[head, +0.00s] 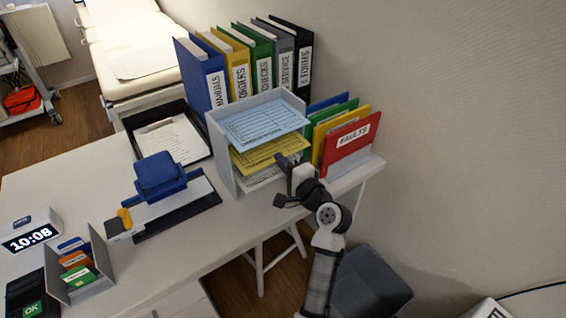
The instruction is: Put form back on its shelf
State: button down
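A light blue printed form (264,124) lies on the top level of a grey letter tray (222,160). A yellow form (258,156) shows on the level below, and a white printed form (262,178) lies lower still. My gripper (283,172) is at the right front of the tray, its dark tip overlapping the edge of the yellow form in the picture. I cannot tell whether it touches or grips that form. My wrist hides part of the tray's lower right side.
Upright binders (216,82) stand behind the tray. A file rack with a red "FAULTS" folder (348,143) is close on the right. A blue hole punch (160,176), clipboard (172,140) and card holder (84,272) lie left. A grey bin (372,285) stands below. Desk space in front is clear.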

jog(key=shift+w+a, duration=0.35)
jog(key=shift+w, duration=0.05)
dwell(0.4)
jog(key=c, duration=1.6)
grip_release()
jog(key=b+v, duration=0.3)
jog(key=v, duration=1.1)
jog(key=shift+b, duration=0.3)
